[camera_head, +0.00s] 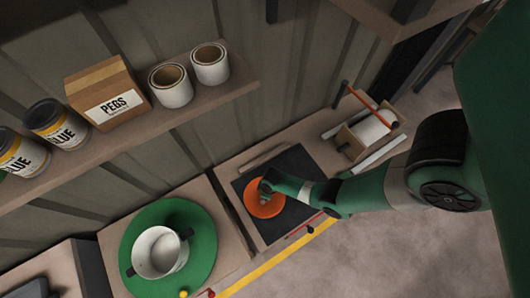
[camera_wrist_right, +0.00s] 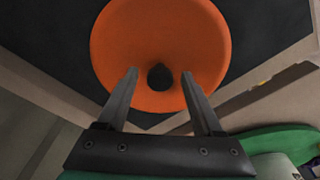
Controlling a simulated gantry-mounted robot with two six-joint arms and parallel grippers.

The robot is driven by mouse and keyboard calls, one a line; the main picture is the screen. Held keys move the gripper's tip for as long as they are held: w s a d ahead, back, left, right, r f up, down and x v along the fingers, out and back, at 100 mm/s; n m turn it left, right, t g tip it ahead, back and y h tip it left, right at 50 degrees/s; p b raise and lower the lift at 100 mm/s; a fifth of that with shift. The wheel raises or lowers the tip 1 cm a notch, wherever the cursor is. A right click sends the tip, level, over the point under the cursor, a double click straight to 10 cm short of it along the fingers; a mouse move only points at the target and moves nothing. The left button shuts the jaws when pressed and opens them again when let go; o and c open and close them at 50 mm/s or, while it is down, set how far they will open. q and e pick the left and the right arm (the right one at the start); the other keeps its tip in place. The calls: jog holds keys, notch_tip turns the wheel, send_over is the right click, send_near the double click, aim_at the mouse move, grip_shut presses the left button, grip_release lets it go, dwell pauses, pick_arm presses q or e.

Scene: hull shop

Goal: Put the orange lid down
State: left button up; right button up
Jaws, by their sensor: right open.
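The orange lid (camera_head: 265,204) lies on a dark square mat (camera_head: 294,161) on the bench in the head view. In the right wrist view the round orange lid (camera_wrist_right: 160,30) has a dark knob (camera_wrist_right: 160,77) at its middle. My right gripper (camera_wrist_right: 158,78) is open, with one finger on each side of the knob and a gap on both sides. In the head view my right gripper (camera_head: 266,190) is over the lid and hides part of it. My left gripper is not in view.
A white pot (camera_head: 160,252) with dark handles stands on a green round board (camera_head: 199,222) to the left. A wooden holder with a white roll (camera_head: 369,130) stands to the right. A wall shelf (camera_head: 215,99) holds cans, a PEGS box (camera_head: 106,93) and glue tins.

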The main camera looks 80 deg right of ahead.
notch_tip(320, 180, up, 12)
jog(key=s+p, duration=0.1)
jog(key=p, duration=1)
jog(key=shift+s+p, duration=0.25)
jog(key=shift+p, duration=0.15)
